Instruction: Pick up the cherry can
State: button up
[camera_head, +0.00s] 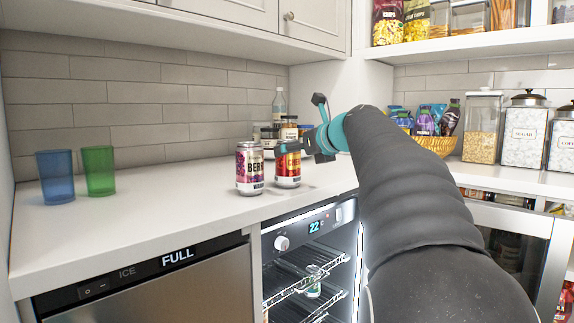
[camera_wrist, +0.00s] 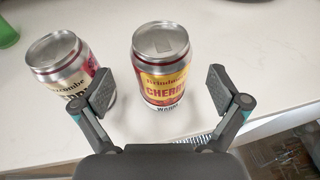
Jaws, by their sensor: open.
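The cherry can (camera_head: 288,170) stands upright on the white counter, red and yellow with a silver lid. In the wrist view the cherry can (camera_wrist: 161,65) stands ahead of my gripper, in the gap between its two spread fingers, with its label reading "CHERRY". My gripper (camera_wrist: 159,91) is open, with no finger clearly touching the can. In the head view my gripper (camera_head: 306,145) is at the can's right side and partly covers it. A berry can (camera_head: 249,169) stands close to the left of the cherry can; in the wrist view the berry can (camera_wrist: 65,68) is beside the left finger.
Blue (camera_head: 56,177) and green (camera_head: 99,171) cups stand at the left of the counter (camera_head: 170,210). Jars (camera_head: 289,127) and a bottle stand behind the cans. A basket (camera_head: 438,146) of snacks is at right. Below is an open-looking lit cooler (camera_head: 310,270).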

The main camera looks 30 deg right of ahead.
jog(key=x, duration=0.4)
jog(key=shift+d+r, duration=0.1)
jog(key=shift+r, duration=0.05)
jog(key=c, duration=1.6)
jog(key=shift+c, duration=0.2)
jog(key=shift+r, duration=0.15)
